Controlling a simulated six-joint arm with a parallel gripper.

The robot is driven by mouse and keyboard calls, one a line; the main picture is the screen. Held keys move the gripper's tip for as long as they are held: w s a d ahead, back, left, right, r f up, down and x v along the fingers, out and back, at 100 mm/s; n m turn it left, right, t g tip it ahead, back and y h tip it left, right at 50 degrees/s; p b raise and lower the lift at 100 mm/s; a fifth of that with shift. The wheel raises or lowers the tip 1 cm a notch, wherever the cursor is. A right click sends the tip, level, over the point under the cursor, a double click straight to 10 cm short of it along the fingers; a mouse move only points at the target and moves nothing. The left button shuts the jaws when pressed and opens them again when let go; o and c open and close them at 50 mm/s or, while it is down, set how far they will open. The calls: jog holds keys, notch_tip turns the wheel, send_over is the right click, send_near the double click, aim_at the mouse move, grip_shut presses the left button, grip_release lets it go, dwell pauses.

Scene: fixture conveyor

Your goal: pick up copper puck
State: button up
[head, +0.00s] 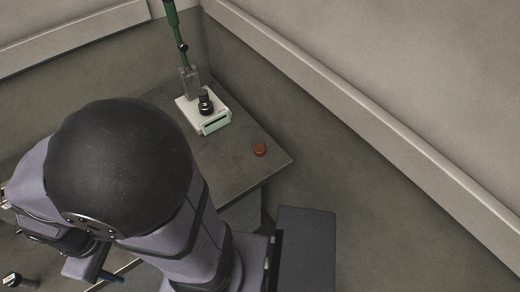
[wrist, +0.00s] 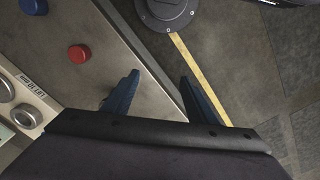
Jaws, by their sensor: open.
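The copper puck (head: 260,150) is a small, reddish-brown short cylinder. It lies by itself on the grey table (head: 235,172), near the table's right corner in the head view.
The table around the puck is clear.

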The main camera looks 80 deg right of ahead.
jog(key=s+d+n+g+h+p, duration=0.1)
jog(key=s+d+g+h+p, duration=0.15)
jog(key=s+d, duration=0.55)
jog(key=s+d+n+g+h+p, duration=0.1)
jog(key=s+d+n+g+h, duration=0.2)
jog(key=d, duration=0.8)
jog(key=s+d+f+n+g+h+b, duration=0.1)
jog(key=s+d+n+g+h+b, duration=0.2)
jog(key=s+d, duration=0.65)
jog(key=n+t+h, duration=0.1)
jog(key=n+h, duration=0.2)
jog(key=n, duration=0.1)
send_near(257, 151)
jog(key=shift+s+d+r+p, duration=0.2)
jog(key=shift+s+d+p, duration=0.1)
jog(key=shift+s+d, duration=0.35)
jog(key=shift+d+f+n+t, duration=0.1)
jog(key=shift+f+n+t, duration=0.35)
jog(key=shift+n, duration=0.05)
jog(key=shift+x, duration=1.05)
jog(key=shift+s+d+f+p, duration=0.1)
jog(key=shift+s+d+p, duration=0.3)
jog(key=shift+p, duration=0.3)
jog(key=shift+p+x, duration=0.75)
jog(key=shift+x, duration=1.3)
